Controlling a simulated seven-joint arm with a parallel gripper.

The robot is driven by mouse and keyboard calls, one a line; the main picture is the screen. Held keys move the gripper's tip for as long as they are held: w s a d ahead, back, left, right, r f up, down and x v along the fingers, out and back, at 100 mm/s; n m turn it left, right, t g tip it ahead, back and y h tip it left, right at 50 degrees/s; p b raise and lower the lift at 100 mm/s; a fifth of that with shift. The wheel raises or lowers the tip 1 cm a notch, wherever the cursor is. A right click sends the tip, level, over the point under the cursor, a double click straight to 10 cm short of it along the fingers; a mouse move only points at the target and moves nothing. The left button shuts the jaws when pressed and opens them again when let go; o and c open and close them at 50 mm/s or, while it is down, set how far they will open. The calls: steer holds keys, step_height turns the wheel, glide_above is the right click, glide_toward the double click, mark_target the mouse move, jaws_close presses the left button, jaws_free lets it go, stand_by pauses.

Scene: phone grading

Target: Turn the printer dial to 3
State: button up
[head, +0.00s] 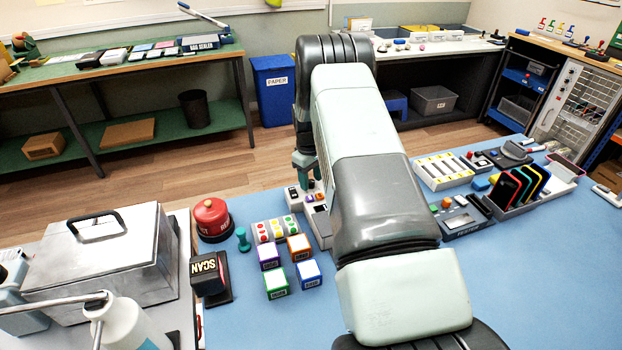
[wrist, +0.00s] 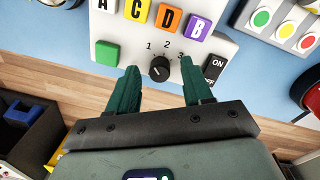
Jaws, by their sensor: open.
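The printer dial (wrist: 159,68) is a black round knob on a light grey panel (wrist: 112,52). The numbers 1, 2 and 3 are printed in an arc around its far side. A small pale mark shows on the knob, but I cannot tell for certain which number it faces. My gripper (wrist: 161,80) is open, with one teal finger to each side of the dial and a gap on both sides. In the head view my gripper (head: 305,178) is over the panel's far end, and my arm hides much of the panel (head: 318,222).
A board with coloured round buttons (wrist: 285,20) lies nearby. A red round button (head: 211,216) stands farther left.

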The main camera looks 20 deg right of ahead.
steer(key=shift+f, duration=0.25)
jaws_close()
